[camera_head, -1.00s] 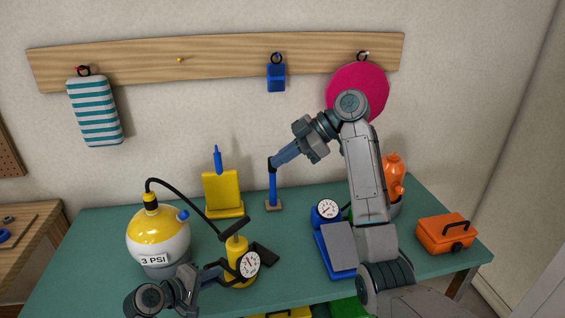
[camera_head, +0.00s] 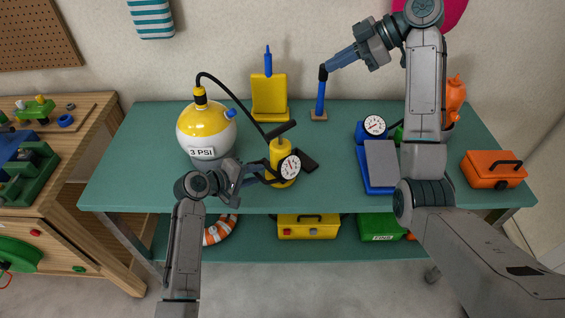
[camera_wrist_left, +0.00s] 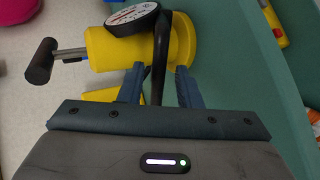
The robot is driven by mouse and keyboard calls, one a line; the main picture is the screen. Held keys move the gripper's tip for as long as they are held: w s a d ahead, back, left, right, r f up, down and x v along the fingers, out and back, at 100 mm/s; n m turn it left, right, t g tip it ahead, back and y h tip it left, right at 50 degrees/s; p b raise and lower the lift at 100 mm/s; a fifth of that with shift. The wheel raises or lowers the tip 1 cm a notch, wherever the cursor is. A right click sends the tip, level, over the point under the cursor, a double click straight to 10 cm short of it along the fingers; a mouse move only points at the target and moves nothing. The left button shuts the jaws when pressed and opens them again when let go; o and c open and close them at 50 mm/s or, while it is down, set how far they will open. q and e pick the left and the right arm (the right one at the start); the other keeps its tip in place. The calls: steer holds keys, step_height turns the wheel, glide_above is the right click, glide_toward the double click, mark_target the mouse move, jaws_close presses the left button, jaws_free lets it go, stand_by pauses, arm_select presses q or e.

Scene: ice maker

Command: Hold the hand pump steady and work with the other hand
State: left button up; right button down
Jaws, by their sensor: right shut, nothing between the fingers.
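The yellow hand pump (camera_head: 281,163) stands upright near the table's front edge, with a black T-handle on top and a round white gauge (camera_head: 290,167). A black hose arches from the yellow-and-white tank (camera_head: 206,129), labelled 3 PSI, to the pump. My right gripper (camera_head: 328,67) is shut beside the top of a blue post (camera_head: 320,98) on a wooden base.
A blue device with a gauge (camera_head: 374,125) and an orange toolbox (camera_head: 493,170) are to the right. The front left of the green table (camera_head: 125,170) is clear.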

arm_select(q)
steer(key=shift+r, duration=0.1)
steer(key=shift+p+v, duration=0.95)
steer(key=shift+v, duration=0.1)
steer(key=p+v, duration=0.3)
steer(key=v, duration=0.3)
steer(key=shift+p, duration=0.4)
steer(key=o, duration=0.6)
steer(key=shift+c, duration=0.2)
steer(key=v, duration=1.2)
steer(key=shift+f, duration=0.25)
